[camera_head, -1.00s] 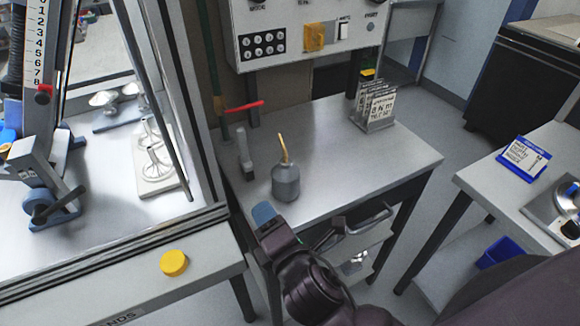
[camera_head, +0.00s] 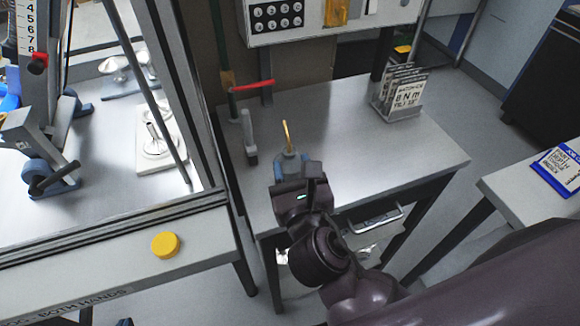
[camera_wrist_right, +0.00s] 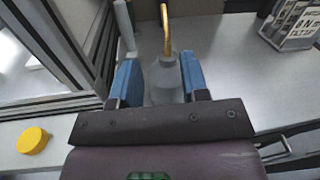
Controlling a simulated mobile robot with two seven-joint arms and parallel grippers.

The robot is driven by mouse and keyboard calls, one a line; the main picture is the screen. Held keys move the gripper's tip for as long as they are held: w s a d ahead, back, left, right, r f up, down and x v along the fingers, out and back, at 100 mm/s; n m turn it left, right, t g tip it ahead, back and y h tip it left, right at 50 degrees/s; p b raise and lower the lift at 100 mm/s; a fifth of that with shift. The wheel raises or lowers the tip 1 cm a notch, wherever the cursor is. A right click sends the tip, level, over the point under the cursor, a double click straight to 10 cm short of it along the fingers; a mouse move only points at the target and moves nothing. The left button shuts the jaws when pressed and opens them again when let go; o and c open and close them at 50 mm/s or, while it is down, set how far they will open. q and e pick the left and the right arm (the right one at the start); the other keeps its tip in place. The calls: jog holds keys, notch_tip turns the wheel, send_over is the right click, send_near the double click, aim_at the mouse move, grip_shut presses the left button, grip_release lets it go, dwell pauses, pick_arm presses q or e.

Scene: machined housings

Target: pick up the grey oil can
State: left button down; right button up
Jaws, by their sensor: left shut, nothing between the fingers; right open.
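The grey oil can (camera_head: 287,138) stands upright on the metal side table, its thin brass spout pointing up. In the head view its body is largely hidden behind my right gripper (camera_head: 290,168). In the right wrist view the grey can (camera_wrist_right: 164,80) shows between the two blue fingers of my right gripper (camera_wrist_right: 159,66). These fingers are open, one on each side of the can, with a visible gap on both sides. My left gripper is not in view.
A red-handled lever (camera_head: 252,86) and a grey upright lever (camera_head: 248,135) stand left of the can. A card holder (camera_head: 402,92) sits at the table's back right. A framed machine enclosure with a yellow button (camera_head: 165,244) is at left. The table right of the can is clear.

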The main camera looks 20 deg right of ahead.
aim_at(288, 140)
jog(key=w, duration=0.3)
jog(key=shift+w+d, duration=0.15)
jog(key=shift+w, duration=0.25)
jog(key=w, duration=0.2)
jog(key=w+d, duration=0.1)
jog(key=w, duration=0.1)
jog(key=shift+w+d, duration=0.15)
jog(key=shift+w, duration=0.8)
grip_shut()
